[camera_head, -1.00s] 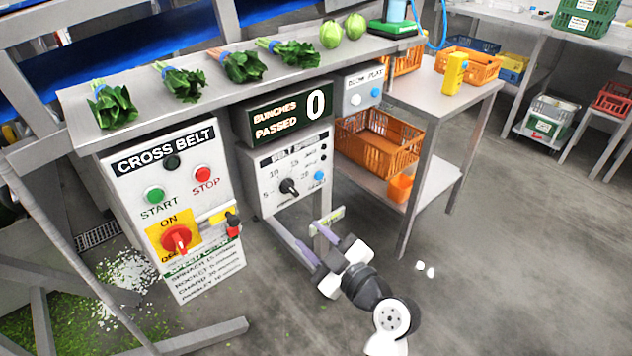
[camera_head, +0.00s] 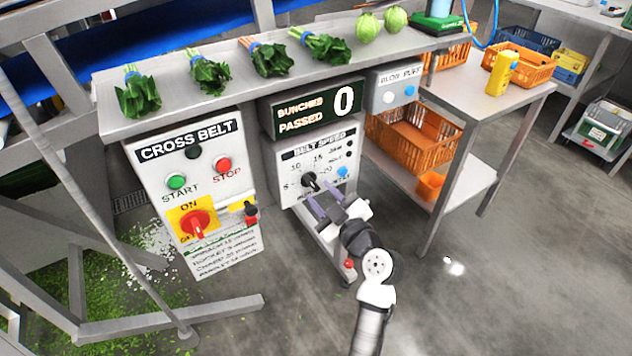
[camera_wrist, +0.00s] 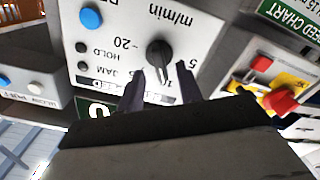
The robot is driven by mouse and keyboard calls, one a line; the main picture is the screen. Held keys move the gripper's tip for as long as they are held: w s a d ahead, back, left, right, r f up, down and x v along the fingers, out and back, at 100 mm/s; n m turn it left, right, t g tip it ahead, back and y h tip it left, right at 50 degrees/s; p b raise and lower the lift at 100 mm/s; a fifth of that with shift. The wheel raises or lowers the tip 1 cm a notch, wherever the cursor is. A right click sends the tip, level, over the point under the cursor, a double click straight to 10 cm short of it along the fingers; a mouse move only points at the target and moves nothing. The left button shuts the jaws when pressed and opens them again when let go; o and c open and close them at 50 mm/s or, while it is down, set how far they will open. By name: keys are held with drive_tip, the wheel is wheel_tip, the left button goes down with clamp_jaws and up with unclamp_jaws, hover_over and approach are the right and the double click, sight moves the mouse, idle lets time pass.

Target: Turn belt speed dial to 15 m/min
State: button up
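The belt speed dial is a black knob (camera_head: 309,180) on a white panel (camera_head: 296,160) marked 5, 10, 15 and 20. In the head view its pointer tilts to the upper left; the exact setting is hard to read. In the wrist view the knob (camera_wrist: 158,53) appears upside down, between and just beyond the fingertips. In the wrist view the gripper (camera_wrist: 160,82) hides part of the scale. I cannot tell whether a finger touches the knob.
The cross belt box (camera_head: 190,150) with start, stop and a red rotary switch (camera_head: 195,223) stands left of the panel. A blue button (camera_head: 342,171) is right of the dial. The counter display (camera_head: 312,108) sits above. An orange crate (camera_head: 415,133) is at right.

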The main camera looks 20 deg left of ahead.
sight(315, 187)
drive_tip(key=shift+p+x, duration=0.3)
drive_tip(key=shift+x, duration=1.35)
clamp_jaws()
